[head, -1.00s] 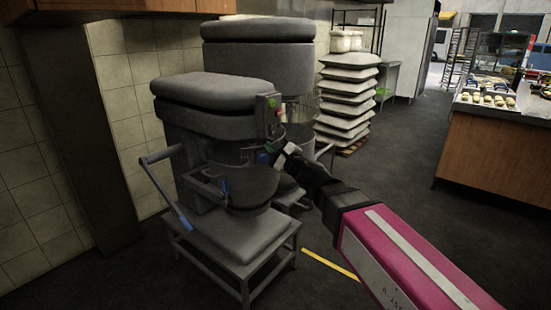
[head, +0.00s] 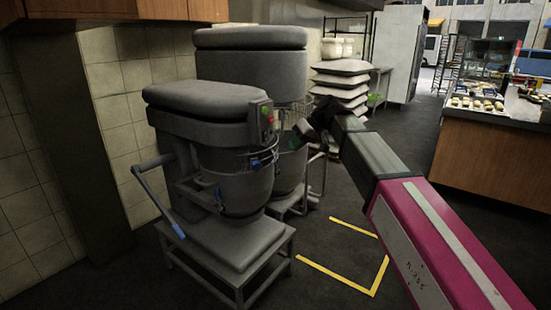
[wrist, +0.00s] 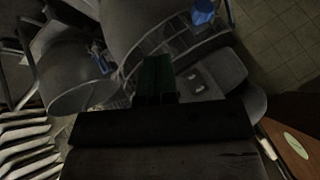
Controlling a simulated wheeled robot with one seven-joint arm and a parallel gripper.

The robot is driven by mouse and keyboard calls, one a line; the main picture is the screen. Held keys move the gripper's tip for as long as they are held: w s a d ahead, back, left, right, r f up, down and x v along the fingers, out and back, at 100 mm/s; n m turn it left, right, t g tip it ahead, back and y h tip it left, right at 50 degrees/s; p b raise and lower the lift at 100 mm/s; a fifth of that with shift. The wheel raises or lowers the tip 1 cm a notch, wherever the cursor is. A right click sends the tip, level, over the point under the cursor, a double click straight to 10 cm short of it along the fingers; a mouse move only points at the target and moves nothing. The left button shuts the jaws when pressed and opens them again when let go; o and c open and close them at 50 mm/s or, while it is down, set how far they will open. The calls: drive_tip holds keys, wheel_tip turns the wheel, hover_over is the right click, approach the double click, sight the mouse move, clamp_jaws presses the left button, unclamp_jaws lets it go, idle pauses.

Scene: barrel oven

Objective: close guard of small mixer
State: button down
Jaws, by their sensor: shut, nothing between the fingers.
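The small mixer (head: 205,99) stands in front with a grey padded-looking head, a grey bowl (head: 240,192) below it and a control box (head: 266,120) on the head's right side. In the wrist view, my gripper's shut fingers (wrist: 155,80) point toward the guard's wires (wrist: 178,45), and a blue knob (wrist: 203,12) shows above.
A larger mixer (head: 250,62) stands close behind the small one. Stacked sacks (head: 338,82) are behind at the right. A wooden counter (head: 490,150) stands at the far right. A tiled wall (head: 125,130) is on the left. The dark floor around the yellow marking (head: 340,275) is clear.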

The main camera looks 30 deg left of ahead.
sight(242, 168)
drive_tip(key=shift+s+a+f, duration=0.9)
drive_tip(key=shift+a+f, duration=0.2)
drive_tip(key=shift+a, duration=0.25)
drive_tip(key=shift+s+a+f, duration=0.9)
drive_tip(key=shift+a+f, duration=0.25)
drive_tip(key=shift+a, duration=0.2)
drive_tip(key=shift+s+a+f, duration=0.9)
drive_tip(key=shift+a+f, duration=0.2)
drive_tip(key=shift+a, duration=0.25)
drive_tip(key=shift+s+a, duration=0.1)
drive_tip(key=shift+s, duration=0.4)
drive_tip(key=s+a+m+t, duration=0.1)
drive_tip(key=s, duration=0.1)
drive_tip(key=s+a+m+t, duration=0.1)
drive_tip(key=s+a+m, duration=0.1)
drive_tip(key=s, duration=0.1)
drive_tip(key=s+a+m+t, duration=0.1)
drive_tip(key=s+a+m, duration=0.1)
drive_tip(key=shift+s+a, duration=0.15)
drive_tip(key=shift+s, duration=0.05)
drive_tip(key=s+a, duration=0.4)
drive_tip(key=a, duration=0.3)
drive_tip(key=shift+s+a+m+t, duration=0.2)
drive_tip(key=shift+m+t, duration=0.1)
drive_tip(key=shift+t, duration=0.1)
